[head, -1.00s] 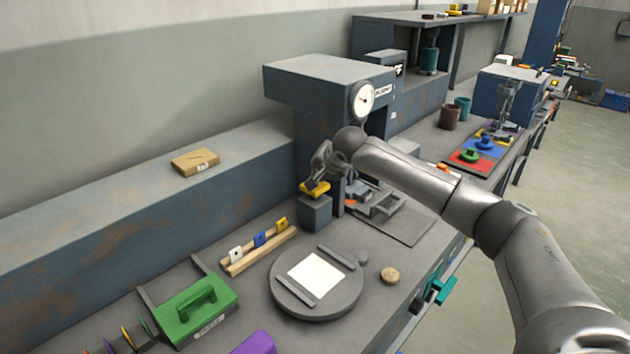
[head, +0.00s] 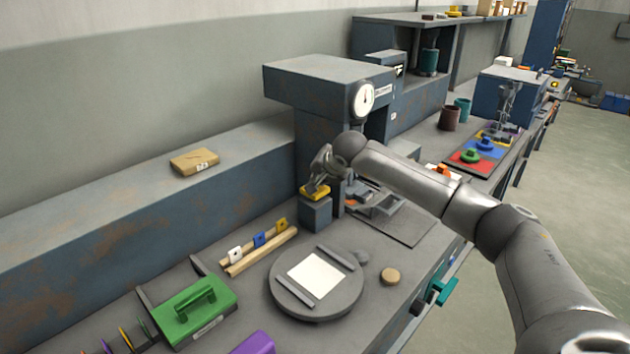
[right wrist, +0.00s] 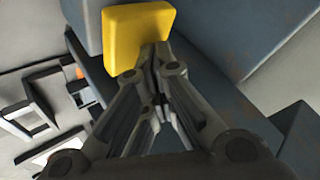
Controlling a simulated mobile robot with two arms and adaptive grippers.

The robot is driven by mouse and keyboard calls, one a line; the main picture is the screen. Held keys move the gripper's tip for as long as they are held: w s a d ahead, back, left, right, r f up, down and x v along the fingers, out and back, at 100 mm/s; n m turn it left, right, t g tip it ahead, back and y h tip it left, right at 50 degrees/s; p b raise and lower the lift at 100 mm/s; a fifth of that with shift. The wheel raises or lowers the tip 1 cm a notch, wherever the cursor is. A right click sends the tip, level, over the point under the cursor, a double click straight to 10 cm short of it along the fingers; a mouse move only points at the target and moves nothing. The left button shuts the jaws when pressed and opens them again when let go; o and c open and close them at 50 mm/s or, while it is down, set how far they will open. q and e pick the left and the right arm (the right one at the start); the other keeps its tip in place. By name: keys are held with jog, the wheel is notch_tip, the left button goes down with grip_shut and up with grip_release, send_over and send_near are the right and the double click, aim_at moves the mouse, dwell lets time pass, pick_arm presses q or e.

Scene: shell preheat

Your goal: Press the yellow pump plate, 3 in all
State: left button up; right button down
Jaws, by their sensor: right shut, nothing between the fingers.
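The yellow pump plate (head: 315,192) sits on top of a small blue-grey block (head: 316,214) beside the press column. My right gripper (head: 318,187) is at the plate from above, its fingers shut and empty. In the right wrist view the yellow plate (right wrist: 136,37) lies just beyond the shut fingertips (right wrist: 155,52), which overlap its lower edge. I cannot tell for certain whether they touch it. A round gauge (head: 363,97) with a white dial is on the press head above. My left gripper is not in view.
A round grey turntable (head: 318,310) with a white sheet, a wooden rack (head: 258,252) with coloured tags and a green handled case (head: 195,310) stand in front. A grey tray (head: 402,226) lies right of the block. A cardboard box (head: 195,161) rests on the ledge.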

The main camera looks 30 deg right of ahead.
jog(key=shift+s+f, duration=0.1)
jog(key=shift+f, duration=0.25)
jog(key=shift+r, duration=0.15)
jog(key=shift+r+p, duration=1.15)
jog(key=shift+r, duration=0.9)
jog(key=shift+r, duration=0.1)
notch_tip(320, 180, up, 5)
jog(key=p, duration=0.3)
dwell(1.0)
